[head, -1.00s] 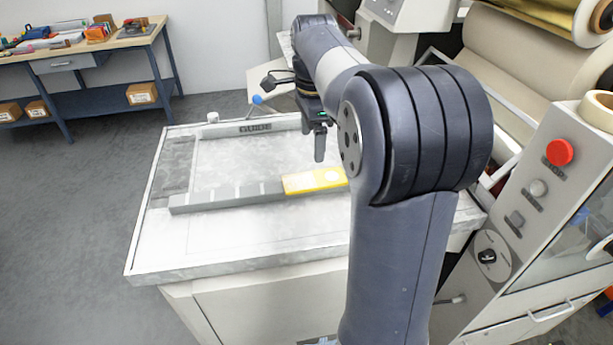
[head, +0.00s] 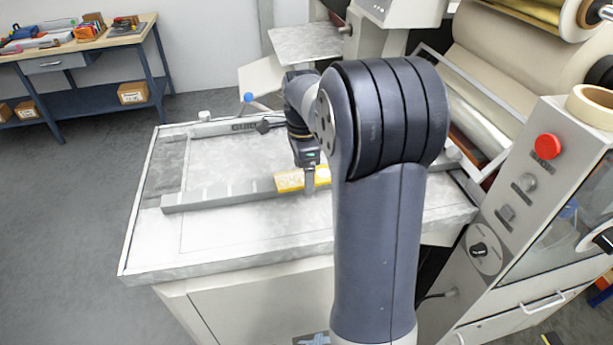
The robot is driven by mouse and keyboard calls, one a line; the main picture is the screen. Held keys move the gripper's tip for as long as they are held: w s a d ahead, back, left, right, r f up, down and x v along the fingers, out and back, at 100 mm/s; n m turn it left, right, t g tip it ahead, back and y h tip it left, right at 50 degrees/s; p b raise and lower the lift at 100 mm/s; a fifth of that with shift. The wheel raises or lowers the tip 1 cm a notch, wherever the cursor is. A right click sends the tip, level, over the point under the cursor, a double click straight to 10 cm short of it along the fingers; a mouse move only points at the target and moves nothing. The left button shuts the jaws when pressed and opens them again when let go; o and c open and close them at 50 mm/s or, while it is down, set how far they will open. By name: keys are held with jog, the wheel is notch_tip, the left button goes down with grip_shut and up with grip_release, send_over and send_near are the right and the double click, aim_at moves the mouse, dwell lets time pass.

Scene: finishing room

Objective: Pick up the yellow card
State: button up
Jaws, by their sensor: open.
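The yellow card (head: 289,182) lies at the right end of the grey slotted bar on the light metal table. Its right part is partly hidden behind my gripper (head: 309,190) and arm. My gripper points down at the card, with a finger showing in front of the card's near edge. The other finger is hidden. The jaws are open, and I cannot tell whether they touch the card.
The grey bar (head: 215,195) runs left from the card across the table (head: 240,240). A guide rail (head: 225,127) lies behind it. A control panel with a red button (head: 547,146) stands at the right. The table's front is clear.

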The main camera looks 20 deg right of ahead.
jog(key=shift+c, duration=0.4)
jog(key=c, duration=1)
